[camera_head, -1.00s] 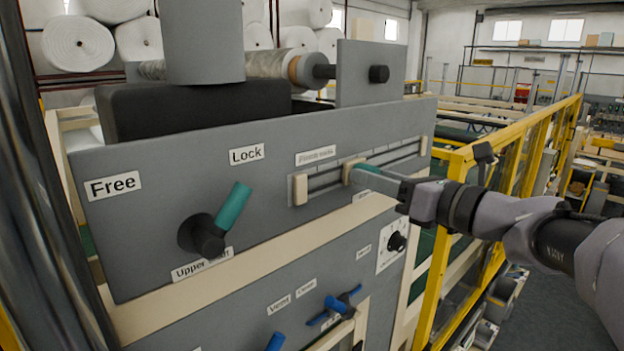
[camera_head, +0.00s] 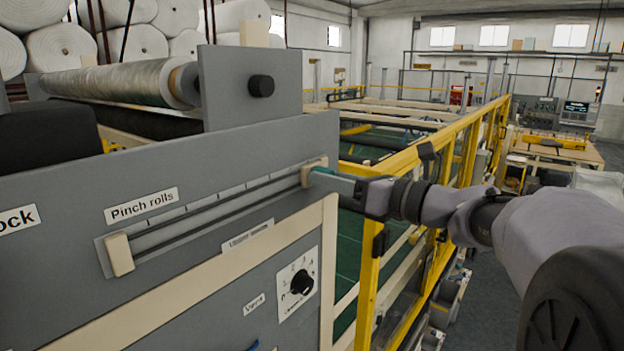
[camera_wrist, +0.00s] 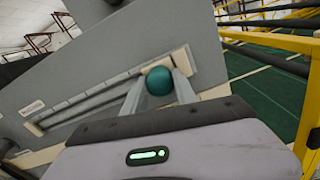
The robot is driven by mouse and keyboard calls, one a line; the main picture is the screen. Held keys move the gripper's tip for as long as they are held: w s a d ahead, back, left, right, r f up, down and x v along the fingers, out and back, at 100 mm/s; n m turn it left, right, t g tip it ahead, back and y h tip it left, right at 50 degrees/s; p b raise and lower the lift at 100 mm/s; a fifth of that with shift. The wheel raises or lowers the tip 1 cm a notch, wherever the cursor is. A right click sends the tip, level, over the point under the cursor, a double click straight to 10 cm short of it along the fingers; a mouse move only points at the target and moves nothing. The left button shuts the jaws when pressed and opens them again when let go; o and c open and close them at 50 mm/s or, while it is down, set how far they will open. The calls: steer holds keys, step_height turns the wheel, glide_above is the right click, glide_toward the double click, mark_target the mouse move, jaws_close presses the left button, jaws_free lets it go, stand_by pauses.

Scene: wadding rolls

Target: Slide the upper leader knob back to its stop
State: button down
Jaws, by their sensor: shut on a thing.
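The upper leader knob is a round teal ball (camera_wrist: 159,81) in the wrist view. My gripper (camera_wrist: 160,84) is shut on it, with one finger on each side. In the head view my gripper (camera_head: 328,180) meets the panel at the right end of a long slotted rail (camera_head: 205,209), and its fingers mostly hide the knob. A cream block (camera_head: 314,168) sits there at the fingertips. Another cream block (camera_head: 118,254) marks the rail's left end. I cannot tell whether the knob's carriage touches the right end stop.
A "Pinch rolls" label (camera_head: 142,206) is above the rail. A black dial (camera_head: 302,282) is on the panel below. A yellow guard rail (camera_head: 440,150) stands close behind my arm. White wadding rolls (camera_head: 130,42) are stacked at the back left.

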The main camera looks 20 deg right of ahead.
steer(key=shift+r, duration=0.15)
steer(key=c, duration=1.2)
jaws_free()
steer(key=shift+d, duration=0.1)
steer(key=shift+o, duration=1.2)
steer(key=shift+w+d, duration=0.15)
steer(key=shift+w, duration=0.05)
steer(key=b+v, duration=0.4)
steer(key=v, duration=1.3)
steer(key=shift+s+b, duration=0.2)
steer(key=shift+b, duration=0.15)
